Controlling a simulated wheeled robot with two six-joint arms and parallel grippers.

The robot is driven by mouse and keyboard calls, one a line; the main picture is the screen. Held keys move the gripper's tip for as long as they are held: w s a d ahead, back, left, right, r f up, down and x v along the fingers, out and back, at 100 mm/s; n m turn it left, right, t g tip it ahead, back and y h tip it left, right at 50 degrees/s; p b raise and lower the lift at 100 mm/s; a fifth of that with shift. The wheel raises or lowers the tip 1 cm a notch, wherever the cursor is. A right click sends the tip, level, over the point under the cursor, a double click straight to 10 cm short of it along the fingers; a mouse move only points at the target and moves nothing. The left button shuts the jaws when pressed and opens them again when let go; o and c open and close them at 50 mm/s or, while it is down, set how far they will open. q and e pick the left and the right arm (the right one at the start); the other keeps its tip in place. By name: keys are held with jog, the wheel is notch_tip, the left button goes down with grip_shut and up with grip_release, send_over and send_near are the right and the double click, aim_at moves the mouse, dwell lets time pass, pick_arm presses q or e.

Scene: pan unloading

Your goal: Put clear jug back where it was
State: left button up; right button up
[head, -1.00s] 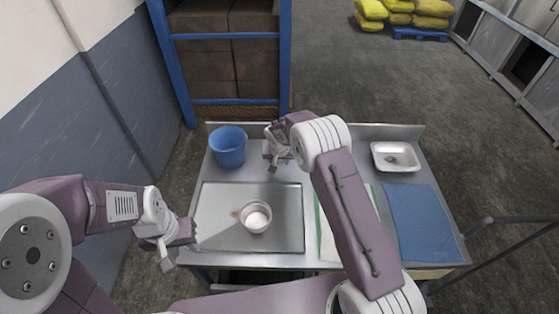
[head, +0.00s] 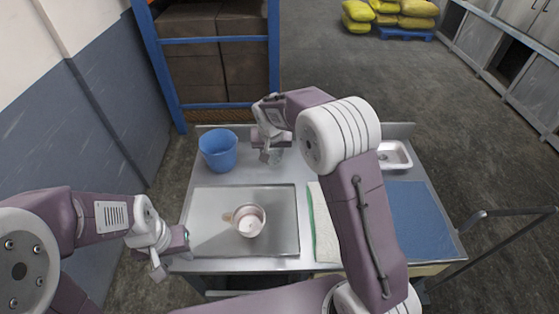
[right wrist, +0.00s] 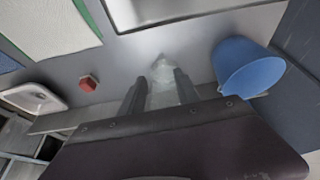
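The clear jug (right wrist: 162,84) is see-through and shows faintly between the two fingers of my right gripper (right wrist: 160,88) in the right wrist view. The fingers lie along both its sides and appear closed on it. In the head view my right gripper (head: 268,152) is over the back of the steel counter, right of the blue bucket, with part of the jug (head: 277,157) showing beside the fingers. I cannot tell whether its base touches the counter. My left gripper (head: 171,254) is open and empty at the counter's front left edge.
A pale pot (head: 249,221) with a tan handle stands on the steel tray (head: 207,240). A blue bucket (head: 218,151) is at the back left. A white basin (head: 396,156) and blue mat (head: 418,222) are right. The wrist view shows a small red object (right wrist: 88,83).

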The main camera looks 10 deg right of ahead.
jog(key=s+d+f+n+g, duration=0.1)
jog(key=s+d, duration=0.2)
jog(key=s, duration=1)
jog(key=s+d+f+n+g+y, duration=0.1)
jog(key=s+d+f+g, duration=0.1)
jog(key=s, duration=1.1)
jog(key=shift+s+d+f, duration=0.15)
jog(key=shift+s+d, duration=0.15)
jog(key=shift+d, duration=0.25)
